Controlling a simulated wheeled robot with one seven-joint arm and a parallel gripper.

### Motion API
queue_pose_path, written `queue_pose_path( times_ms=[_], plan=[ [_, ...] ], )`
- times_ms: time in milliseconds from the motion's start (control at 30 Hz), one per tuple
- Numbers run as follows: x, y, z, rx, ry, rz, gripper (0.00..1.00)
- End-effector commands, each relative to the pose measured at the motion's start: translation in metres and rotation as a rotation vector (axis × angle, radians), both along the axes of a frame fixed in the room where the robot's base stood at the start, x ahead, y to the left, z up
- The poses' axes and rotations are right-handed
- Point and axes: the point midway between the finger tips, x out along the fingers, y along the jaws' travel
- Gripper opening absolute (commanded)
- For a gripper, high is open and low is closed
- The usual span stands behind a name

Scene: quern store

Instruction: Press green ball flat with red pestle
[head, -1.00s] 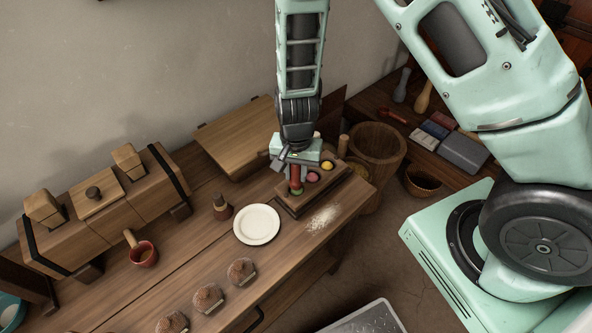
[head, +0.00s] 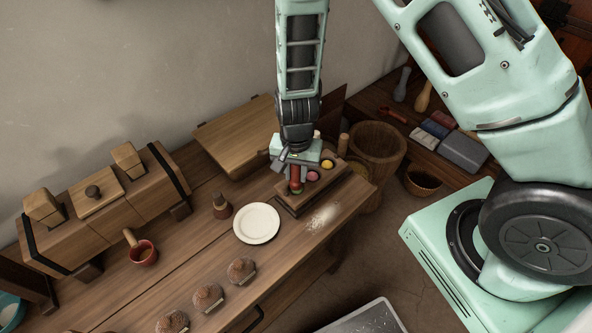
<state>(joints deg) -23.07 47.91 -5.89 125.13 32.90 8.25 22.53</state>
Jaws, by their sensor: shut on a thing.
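My gripper (head: 296,166) is shut on the red pestle (head: 295,184) and holds it upright over the near left end of a wooden block (head: 327,188). A little of the green ball (head: 296,192) shows at the pestle's foot; the pestle hides most of it. The pestle appears to be touching it, but how flat the green ball is cannot be told. A pink ball (head: 312,176) and a yellow ball (head: 327,164) sit farther along the same block.
A white plate (head: 257,223) lies left of the block, with pale powder (head: 322,217) in front. A dark bottle-shaped object (head: 222,207) stands left of the plate. A round wooden tub (head: 376,152) stands behind right. Several domed brown things (head: 208,296) line the table's front.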

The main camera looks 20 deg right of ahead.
Motion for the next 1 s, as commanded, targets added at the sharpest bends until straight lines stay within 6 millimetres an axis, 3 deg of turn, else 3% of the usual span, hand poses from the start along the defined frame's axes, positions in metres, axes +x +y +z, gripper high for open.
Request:
queue_pose_path(
  times_ms=[1000],
  plan=[
    [0.0002,0.0000,-0.0016,-0.001,-0.001,-0.001,0.02]
  ],
)
